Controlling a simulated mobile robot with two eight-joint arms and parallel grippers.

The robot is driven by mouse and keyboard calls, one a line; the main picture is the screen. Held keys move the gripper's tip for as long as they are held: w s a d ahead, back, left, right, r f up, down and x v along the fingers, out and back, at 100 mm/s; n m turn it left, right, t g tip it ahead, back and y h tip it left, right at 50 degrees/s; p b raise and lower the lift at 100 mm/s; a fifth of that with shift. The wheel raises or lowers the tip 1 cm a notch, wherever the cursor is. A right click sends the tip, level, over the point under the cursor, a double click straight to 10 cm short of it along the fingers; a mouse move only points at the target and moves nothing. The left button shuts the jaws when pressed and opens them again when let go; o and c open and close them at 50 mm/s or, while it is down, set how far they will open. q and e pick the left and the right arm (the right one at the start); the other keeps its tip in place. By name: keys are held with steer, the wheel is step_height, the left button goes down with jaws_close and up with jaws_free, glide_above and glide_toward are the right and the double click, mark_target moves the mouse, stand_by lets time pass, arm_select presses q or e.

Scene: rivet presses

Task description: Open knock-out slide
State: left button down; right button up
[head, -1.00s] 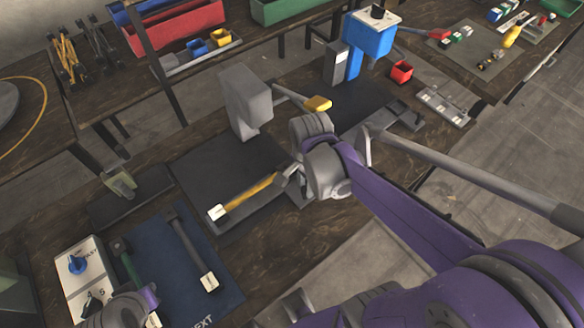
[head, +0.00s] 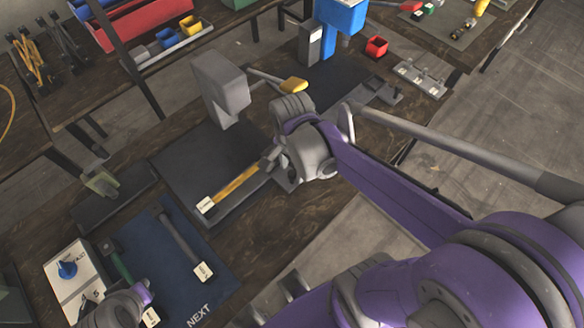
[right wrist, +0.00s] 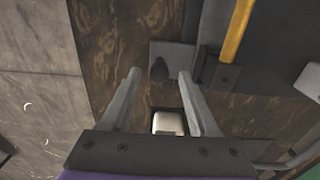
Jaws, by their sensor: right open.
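My right gripper (head: 284,176) is at the front right end of the dark press base, by the end of a yellow bar (head: 236,186). In the right wrist view its two fingers (right wrist: 159,73) are apart. A dark knob (right wrist: 159,69) on a flat grey plate (right wrist: 178,53) shows between the fingertips; I cannot tell whether they touch it. This knob and plate may be the knock-out slide. The yellow bar (right wrist: 238,30) runs beside the plate. Part of my left arm shows at the bottom left of the head view; its jaws cannot be made out.
A grey press head (head: 221,88) with a yellow-tipped lever (head: 292,86) stands behind. A blue press (head: 341,18) and red bin (head: 376,46) are farther right.

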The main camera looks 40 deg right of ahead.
step_height(320, 180, up, 10)
steer(key=p, duration=0.1)
stand_by(0.6)
steer(key=s+a+f+n+t, duration=0.1)
steer(key=a+f+n+t, duration=0.4)
steer(key=n, duration=1.2)
steer(key=shift+s+a+f, duration=0.4)
steer(key=shift+a+f, duration=0.1)
steer(key=shift+a, duration=0.8)
